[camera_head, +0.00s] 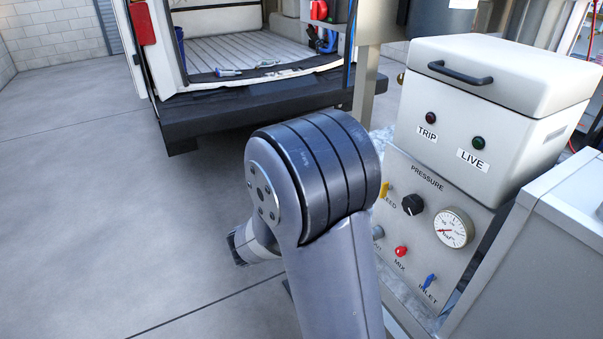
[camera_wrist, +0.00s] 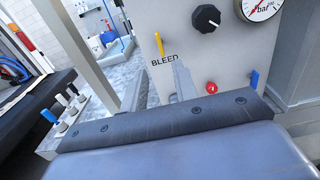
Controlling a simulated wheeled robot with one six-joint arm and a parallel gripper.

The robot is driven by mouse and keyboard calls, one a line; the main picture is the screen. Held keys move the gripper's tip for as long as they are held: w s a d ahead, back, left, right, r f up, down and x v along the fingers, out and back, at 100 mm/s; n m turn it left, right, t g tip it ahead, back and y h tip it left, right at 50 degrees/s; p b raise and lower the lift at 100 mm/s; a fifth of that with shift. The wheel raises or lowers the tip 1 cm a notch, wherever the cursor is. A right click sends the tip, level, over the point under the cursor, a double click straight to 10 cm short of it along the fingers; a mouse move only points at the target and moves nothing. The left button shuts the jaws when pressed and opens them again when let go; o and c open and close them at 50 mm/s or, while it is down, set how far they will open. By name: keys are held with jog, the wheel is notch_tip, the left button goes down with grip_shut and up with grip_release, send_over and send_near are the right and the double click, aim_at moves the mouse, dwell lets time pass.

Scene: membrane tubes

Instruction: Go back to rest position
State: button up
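My arm stands in the middle of the head view, bent at a large grey joint, in front of the panel's left edge. In the wrist view, narrow grey parts that look like my gripper (camera_wrist: 160,86) show beyond a dark screwed strip, near the BLEED label. Their tips are hard to make out, and I cannot tell whether they hold anything. The control panel (camera_head: 425,190) carries a yellow BLEED lever (camera_head: 385,188), a black PRESSURE knob (camera_head: 412,204), a round gauge (camera_head: 454,228), a red MIX button (camera_head: 401,251) and a blue INLET lever (camera_head: 430,282).
A white lidded box (camera_head: 490,95) with TRIP and LIVE lamps sits above the panel. A grey cabinet (camera_head: 535,245) stands close on the right. A van's open rear (camera_head: 245,60) with a dark bumper is behind. The floor (camera_head: 90,190) at left is clear.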

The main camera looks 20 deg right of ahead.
jog(key=d, duration=1)
jog(key=shift+w+d+p, duration=0.3)
jog(key=shift+w+p, duration=0.15)
jog(key=shift+a, duration=0.1)
jog(key=a+b, duration=0.1)
jog(key=a, duration=1)
jog(key=d+m+b, duration=1)
jog(key=d, duration=0.1)
jog(key=shift+m, duration=0.4)
dwell(0.4)
